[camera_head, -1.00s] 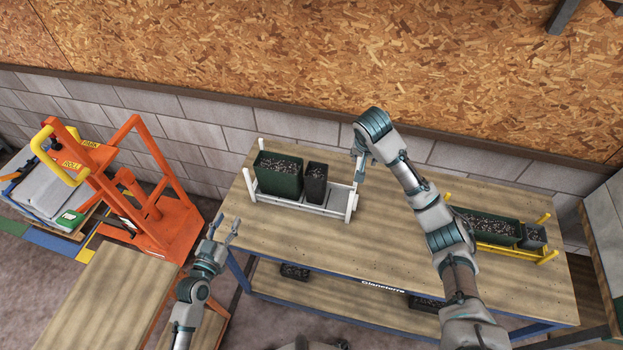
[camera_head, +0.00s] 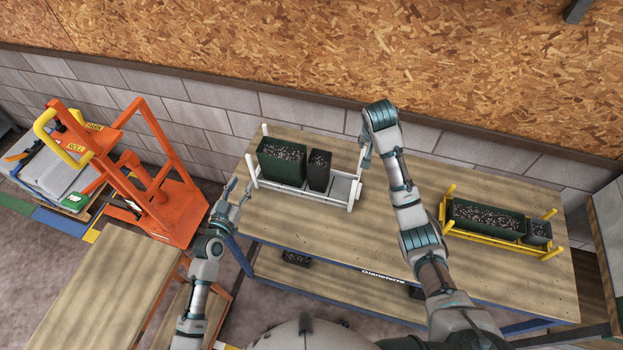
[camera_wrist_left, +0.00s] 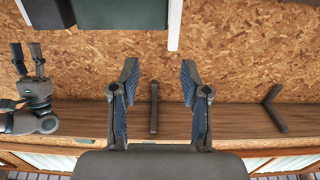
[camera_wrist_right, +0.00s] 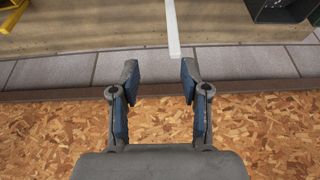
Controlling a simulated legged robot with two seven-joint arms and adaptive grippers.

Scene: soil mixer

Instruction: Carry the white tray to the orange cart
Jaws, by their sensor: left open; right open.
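The white tray (camera_head: 342,187) stands on the wooden table, with upright posts at its ends. It holds a dark green planter (camera_head: 281,166) and a smaller black pot (camera_head: 319,171), both filled with soil. My left gripper (camera_head: 236,190) is open just left of the tray's left end. A white post (camera_wrist_left: 175,22) shows beyond its fingers in the left wrist view. My right gripper (camera_head: 366,154) is open by the tray's right rear post; the right wrist view shows that post (camera_wrist_right: 173,28) between and beyond the fingertips. The orange cart (camera_head: 175,215) stands on the floor at left.
A yellow tray (camera_head: 490,240) with a green planter and small pot stands at the table's right. A wooden-topped bench (camera_head: 105,290) is at lower left. A block and chipboard wall (camera_head: 320,60) runs behind the table. The table middle (camera_head: 395,245) is clear beneath my right arm.

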